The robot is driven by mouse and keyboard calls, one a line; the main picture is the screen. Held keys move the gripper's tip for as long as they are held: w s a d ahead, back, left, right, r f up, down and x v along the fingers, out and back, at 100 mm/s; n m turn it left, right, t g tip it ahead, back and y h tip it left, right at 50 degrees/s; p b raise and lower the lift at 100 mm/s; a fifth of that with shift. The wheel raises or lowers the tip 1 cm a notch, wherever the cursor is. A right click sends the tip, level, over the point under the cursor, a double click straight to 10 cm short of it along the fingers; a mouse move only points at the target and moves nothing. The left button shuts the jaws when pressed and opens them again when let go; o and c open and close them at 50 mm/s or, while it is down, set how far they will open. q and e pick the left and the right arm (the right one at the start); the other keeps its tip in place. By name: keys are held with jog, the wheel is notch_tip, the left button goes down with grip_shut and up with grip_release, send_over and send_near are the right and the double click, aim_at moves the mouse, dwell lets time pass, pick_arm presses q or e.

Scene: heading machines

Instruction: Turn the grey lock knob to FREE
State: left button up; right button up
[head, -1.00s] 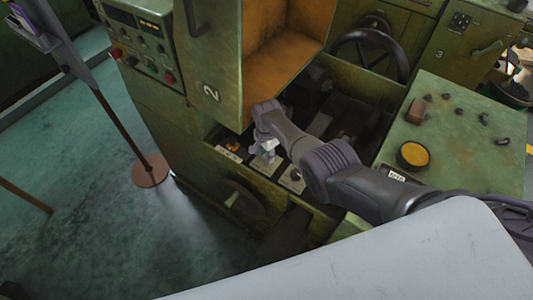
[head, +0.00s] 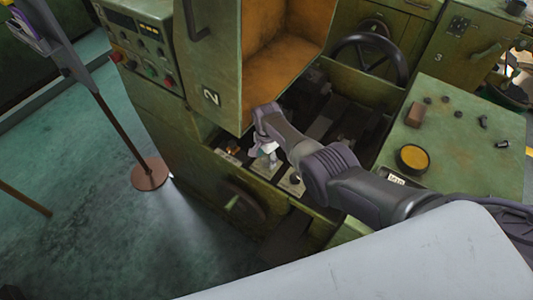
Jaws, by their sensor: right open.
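My right gripper (head: 265,158) reaches down into the open green trough of the machine marked 2 and stands over a row of small label plates. It is open. The middle plate (head: 264,168) lies under the fingers, and whatever sits on it is mostly covered by them. To the left is a plate with an orange knob (head: 234,150). To the right is a plate with a small dark knob (head: 296,178). I cannot tell for sure which is the grey lock knob, and the lettering is too small to read. My left gripper is not in view.
The open orange-lined door box (head: 283,62) hangs just above my right gripper. A handwheel (head: 366,55) stands behind the trough, another (head: 242,205) on its front. A green table (head: 455,150) at right holds a round yellow-topped tin (head: 413,158) and small parts.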

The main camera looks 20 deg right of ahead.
aim_at(267, 159)
notch_tip(267, 159, up, 12)
dwell(0.6)
